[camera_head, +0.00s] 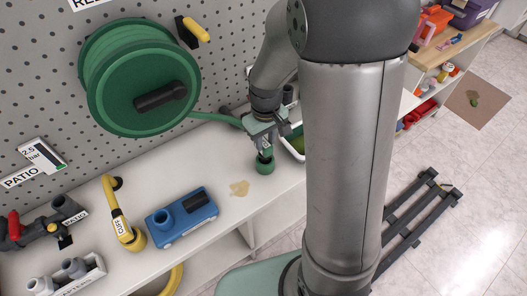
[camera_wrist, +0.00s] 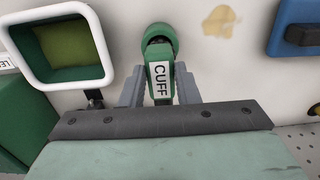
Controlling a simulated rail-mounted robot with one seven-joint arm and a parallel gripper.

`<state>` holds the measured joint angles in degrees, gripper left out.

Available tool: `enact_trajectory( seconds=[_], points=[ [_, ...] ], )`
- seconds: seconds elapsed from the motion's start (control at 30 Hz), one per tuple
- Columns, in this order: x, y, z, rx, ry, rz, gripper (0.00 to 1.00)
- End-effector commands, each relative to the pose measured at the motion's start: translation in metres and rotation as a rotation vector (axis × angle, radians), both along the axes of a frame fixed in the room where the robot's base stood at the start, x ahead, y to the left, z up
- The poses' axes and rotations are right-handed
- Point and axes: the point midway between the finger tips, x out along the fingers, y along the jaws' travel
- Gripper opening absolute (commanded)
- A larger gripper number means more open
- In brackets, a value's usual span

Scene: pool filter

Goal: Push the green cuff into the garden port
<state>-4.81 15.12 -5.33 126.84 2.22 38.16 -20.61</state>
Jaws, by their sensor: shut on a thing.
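The green cuff (camera_head: 264,166) hangs at the end of the green hose, close over the white bench top; I cannot tell if it touches. In the wrist view the cuff (camera_wrist: 160,40) points away from me, its white CUFF label towards me. My gripper (camera_head: 264,144) is shut on it; in the wrist view the grey fingers (camera_wrist: 159,88) stand on either side of the label. No port marked garden can be made out. A blue unit (camera_head: 181,217) with a round upright socket stands to the left on the bench; part of it shows in the wrist view (camera_wrist: 298,28).
The green hose reel (camera_head: 135,85) hangs on the pegboard. A white tray with green inside (camera_wrist: 101,65) stands beside the cuff. A yellow cuff (camera_head: 130,236) and grey patio valve (camera_head: 50,225) are further left. The bench around the tan stain (camera_head: 239,188) is clear.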

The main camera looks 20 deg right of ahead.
Motion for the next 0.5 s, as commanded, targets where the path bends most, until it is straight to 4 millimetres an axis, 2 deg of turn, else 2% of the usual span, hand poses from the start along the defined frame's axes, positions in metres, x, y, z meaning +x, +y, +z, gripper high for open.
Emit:
enact_trajectory(
  seconds=[0.5],
  points=[
    [0.000,0.000,0.051,0.000,-0.002,0.000,0.01]
  ],
)
